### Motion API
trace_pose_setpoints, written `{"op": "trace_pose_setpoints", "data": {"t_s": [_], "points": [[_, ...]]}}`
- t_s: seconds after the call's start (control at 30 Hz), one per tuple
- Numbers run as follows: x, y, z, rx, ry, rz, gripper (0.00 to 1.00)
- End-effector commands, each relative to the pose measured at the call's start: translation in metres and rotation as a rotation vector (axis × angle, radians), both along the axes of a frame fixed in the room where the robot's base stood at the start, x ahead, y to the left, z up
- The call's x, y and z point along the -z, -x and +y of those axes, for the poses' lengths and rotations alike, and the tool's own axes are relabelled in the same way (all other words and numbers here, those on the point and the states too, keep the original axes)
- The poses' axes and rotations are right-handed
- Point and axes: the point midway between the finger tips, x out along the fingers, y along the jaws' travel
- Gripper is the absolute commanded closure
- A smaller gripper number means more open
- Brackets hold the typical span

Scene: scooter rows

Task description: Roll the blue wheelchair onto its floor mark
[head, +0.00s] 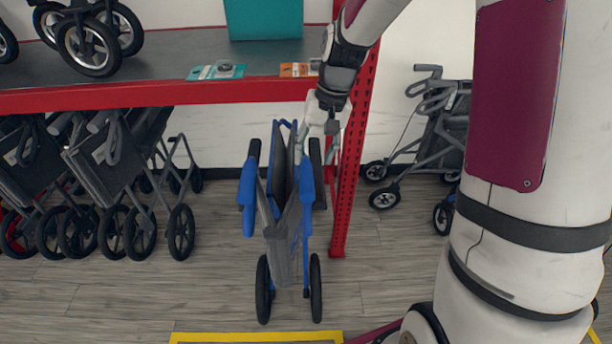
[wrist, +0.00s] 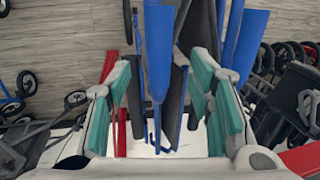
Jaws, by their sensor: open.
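The blue wheelchair (head: 291,228) stands folded and upright on the wood floor, in front of the red shelf, in the head view. It has a grey seat and dark wheels. My gripper (head: 315,149) is at its upper right, by a handle end. In the wrist view my gripper (wrist: 161,112) is open, its teal pads apart, with a blue tube of the wheelchair (wrist: 158,52) between them. No pad clearly touches the tube. A yellow floor outline (head: 255,337) shows at the bottom edge of the head view, nearer than the wheelchair; most of it is cut off.
A red-edged shelf (head: 150,97) with a red post (head: 350,175) stands behind and right of the wheelchair. Folded grey walkers (head: 95,180) stand at left, another walker (head: 435,130) at right. The floor between wheelchair and yellow outline is clear.

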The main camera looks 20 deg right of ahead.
Motion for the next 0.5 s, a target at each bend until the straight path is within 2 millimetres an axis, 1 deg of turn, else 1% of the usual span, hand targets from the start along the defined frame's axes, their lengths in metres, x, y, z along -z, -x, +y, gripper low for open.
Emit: {"op": "trace_pose_setpoints", "data": {"t_s": [0.03, 0.2, 0.33, 0.5], "points": [[0.012, 0.000, 0.003, -0.001, -0.002, 0.006, 0.52], [0.043, -0.002, 0.009, -0.002, -0.001, 0.004, 0.52], [0.062, -0.003, 0.012, -0.001, -0.001, 0.005, 0.52], [0.077, -0.004, 0.015, 0.000, -0.001, 0.002, 0.52]]}}
